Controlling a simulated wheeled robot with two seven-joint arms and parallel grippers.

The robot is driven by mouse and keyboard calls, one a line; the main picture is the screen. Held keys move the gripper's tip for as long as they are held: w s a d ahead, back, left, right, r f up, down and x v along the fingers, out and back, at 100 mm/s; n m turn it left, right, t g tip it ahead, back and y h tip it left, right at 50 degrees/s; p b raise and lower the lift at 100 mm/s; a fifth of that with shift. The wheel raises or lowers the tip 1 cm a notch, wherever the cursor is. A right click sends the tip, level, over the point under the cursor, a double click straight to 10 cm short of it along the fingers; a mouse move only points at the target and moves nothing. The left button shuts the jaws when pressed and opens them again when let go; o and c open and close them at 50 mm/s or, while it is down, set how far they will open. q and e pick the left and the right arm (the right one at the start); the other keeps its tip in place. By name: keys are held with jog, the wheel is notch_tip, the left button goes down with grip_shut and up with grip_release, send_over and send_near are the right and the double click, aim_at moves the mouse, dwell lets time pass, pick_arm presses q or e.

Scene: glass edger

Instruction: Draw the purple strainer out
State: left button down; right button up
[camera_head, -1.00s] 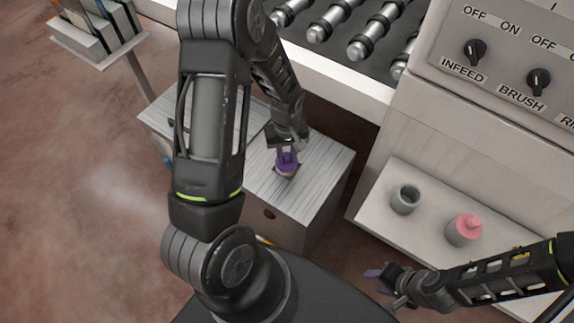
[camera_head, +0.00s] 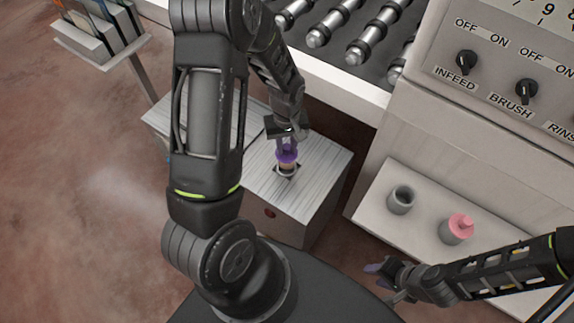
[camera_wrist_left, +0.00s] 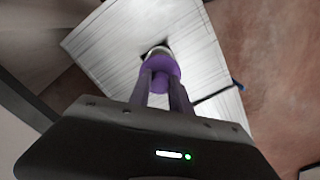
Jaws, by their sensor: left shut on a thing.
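The purple strainer (camera_head: 287,154) stands upright at a dark square opening in the top of a pale ribbed box (camera_head: 322,172). A tan band of its body shows below the purple top, and its lower end is hidden in the opening. My left gripper (camera_head: 287,143) is above it, shut on its purple top. The left wrist view also shows the strainer (camera_wrist_left: 160,68) between the two fingers of my left gripper (camera_wrist_left: 164,88). My right gripper (camera_head: 384,277) is at the lower right, away from the box; its fingers are too small to judge.
The machine's rollers (camera_head: 376,37) and control panel (camera_head: 500,75) rise behind. A rack (camera_head: 105,38) stands at the far left.

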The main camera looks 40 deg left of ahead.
pick_arm(q)
jog(key=shift+r, duration=0.35)
jog(key=shift+r+p, duration=1.6)
jog(key=shift+r, duration=0.45)
